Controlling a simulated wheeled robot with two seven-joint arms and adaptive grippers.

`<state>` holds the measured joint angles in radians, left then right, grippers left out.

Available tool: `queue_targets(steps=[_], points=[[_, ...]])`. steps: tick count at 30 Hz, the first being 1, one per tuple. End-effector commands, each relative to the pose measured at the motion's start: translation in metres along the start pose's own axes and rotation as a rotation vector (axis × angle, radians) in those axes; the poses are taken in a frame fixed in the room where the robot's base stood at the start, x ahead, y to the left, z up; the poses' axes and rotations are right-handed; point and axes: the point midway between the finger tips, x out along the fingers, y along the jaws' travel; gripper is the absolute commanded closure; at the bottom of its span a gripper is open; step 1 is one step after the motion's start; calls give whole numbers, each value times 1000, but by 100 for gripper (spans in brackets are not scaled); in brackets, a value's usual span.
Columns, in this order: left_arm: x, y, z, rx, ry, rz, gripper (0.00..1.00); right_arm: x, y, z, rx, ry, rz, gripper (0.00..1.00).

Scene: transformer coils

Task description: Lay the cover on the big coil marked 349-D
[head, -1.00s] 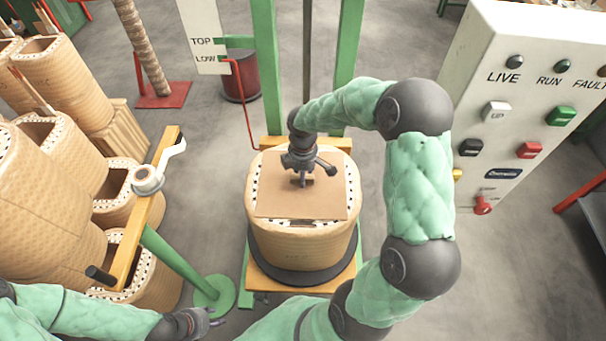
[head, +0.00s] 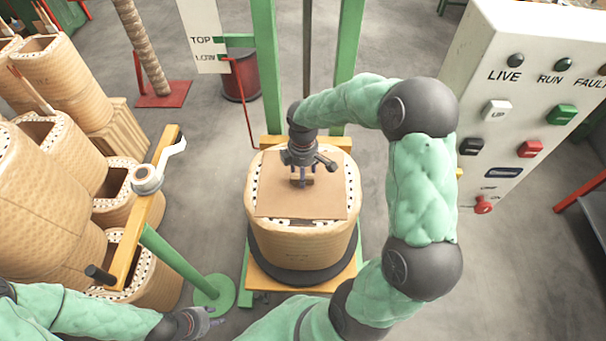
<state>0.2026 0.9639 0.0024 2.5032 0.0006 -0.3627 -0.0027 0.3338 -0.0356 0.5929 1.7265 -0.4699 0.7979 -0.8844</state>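The cover (head: 285,203), a flat brown sheet, lies over the top of a big tan coil (head: 300,246) in the middle of the head view. The coil's dotted rim shows around parts of the sheet; any marking on its side is too small to read. My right gripper (head: 302,183) points down at the middle of the cover, its fingertips at or just above it. Whether it grips anything there is hidden by its small size and the wrist. My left gripper (head: 212,318) is at the bottom left, apart from the coil, with its fingertips apart and empty.
The coil stands on a black disc (head: 262,272) and a yellow-green stand between green posts (head: 267,70). A red rod (head: 243,105) rises behind it. A control cabinet (head: 520,45) stands at right.

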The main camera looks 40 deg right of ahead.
Motion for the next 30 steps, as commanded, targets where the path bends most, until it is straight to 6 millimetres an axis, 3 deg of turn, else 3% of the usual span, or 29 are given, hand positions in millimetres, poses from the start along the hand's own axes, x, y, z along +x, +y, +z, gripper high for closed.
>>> queue_targets(steps=[9, 15, 30], points=[[0, 0, 0, 0, 0, 0, 60, -64, 1, 0, 1, 3, 5, 40], [0, 0, 0, 0, 0, 0, 60, -92, 1, 0, 1, 2, 3, 40], [0, 0, 0, 0, 0, 0, 60, -102, 0, 0, 2, 2, 1, 40]])
